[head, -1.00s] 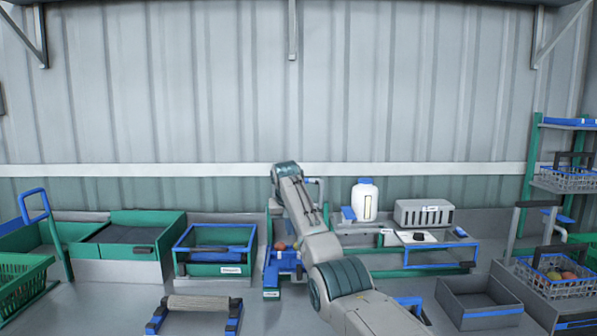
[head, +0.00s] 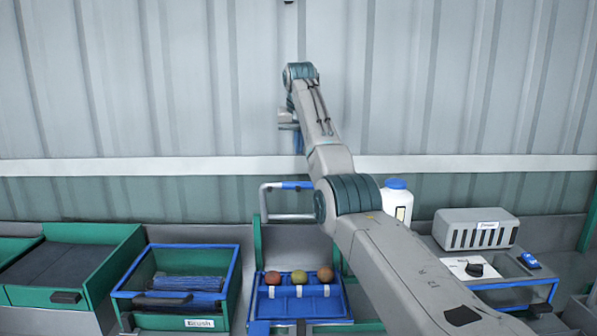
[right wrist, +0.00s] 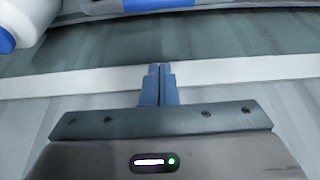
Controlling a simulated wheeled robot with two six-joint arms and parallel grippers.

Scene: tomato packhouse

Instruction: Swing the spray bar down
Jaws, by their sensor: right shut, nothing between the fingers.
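The spray bar (head: 297,185) is a grey U-shaped loop with a blue grip on its top. It stands raised at the back of a green-framed station, above a blue tray (head: 262,310) holding three tomatoes (head: 300,277). My forearm hides its right part. My right gripper (head: 299,145) points down in front of the wall, higher in the picture than the bar and apart from it. Its blue fingers show together and empty in the right wrist view (right wrist: 159,84). My left gripper is out of view.
A brush bin (head: 190,262) stands left of the station. A white bottle (head: 398,207) with a blue cap, a grey vented box (head: 476,230) and a dial panel (head: 470,267) are on the right. Corrugated wall lies close behind. Air above the bins at left is free.

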